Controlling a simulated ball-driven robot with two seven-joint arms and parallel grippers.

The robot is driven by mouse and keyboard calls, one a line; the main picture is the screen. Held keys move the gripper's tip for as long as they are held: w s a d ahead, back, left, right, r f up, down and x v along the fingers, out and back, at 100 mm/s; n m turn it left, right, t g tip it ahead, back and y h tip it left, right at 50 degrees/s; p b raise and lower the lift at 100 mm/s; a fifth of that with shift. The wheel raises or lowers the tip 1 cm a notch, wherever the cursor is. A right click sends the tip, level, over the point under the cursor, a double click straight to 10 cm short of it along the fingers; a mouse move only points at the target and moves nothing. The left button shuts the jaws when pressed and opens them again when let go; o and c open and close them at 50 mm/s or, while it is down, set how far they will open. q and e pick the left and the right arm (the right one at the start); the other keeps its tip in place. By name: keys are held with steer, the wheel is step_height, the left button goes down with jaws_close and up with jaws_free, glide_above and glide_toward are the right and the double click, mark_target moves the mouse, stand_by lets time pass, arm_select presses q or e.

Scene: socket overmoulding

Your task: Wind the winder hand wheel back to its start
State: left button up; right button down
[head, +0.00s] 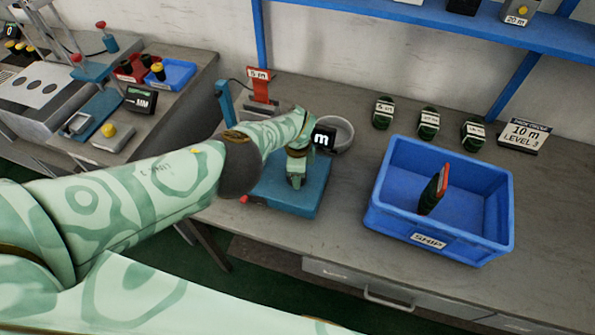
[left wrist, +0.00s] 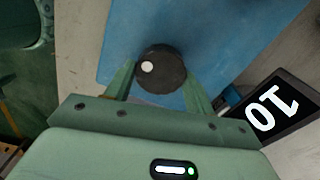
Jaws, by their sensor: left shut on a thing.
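The winder is a blue base (head: 313,203) on the bench; it also fills the top of the left wrist view (left wrist: 225,35). Its hand wheel (left wrist: 165,76) is a dark round knob with a white dot (left wrist: 147,67) on its left side. My left gripper (head: 296,180) is over the blue base from above. In the left wrist view its two fingers (left wrist: 160,88) are shut on opposite sides of the hand wheel. In the head view my gripper hides the wheel. A black display (head: 323,138) stands behind it, partly covered; in the left wrist view the display (left wrist: 275,108) reads 10. My right gripper is not in view.
A blue SHIP bin (head: 476,253) holding a dark and red item (head: 433,190) stands to the right. A grey round dish (head: 341,128) and a red stand (head: 259,84) are behind the winder. Several dark green coils (head: 383,112) lie at the back. The left bench (head: 178,100) carries other equipment.

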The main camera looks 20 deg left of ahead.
arm_select(q)
steer(key=shift+w+r+n, duration=0.1)
steer(key=shift+w+n, duration=0.05)
steer(key=shift+n, duration=1.05)
steer(key=o, duration=1)
step_height(320, 180, up, 16)
steer(key=p, duration=1.4)
steer(key=shift+p, duration=0.3)
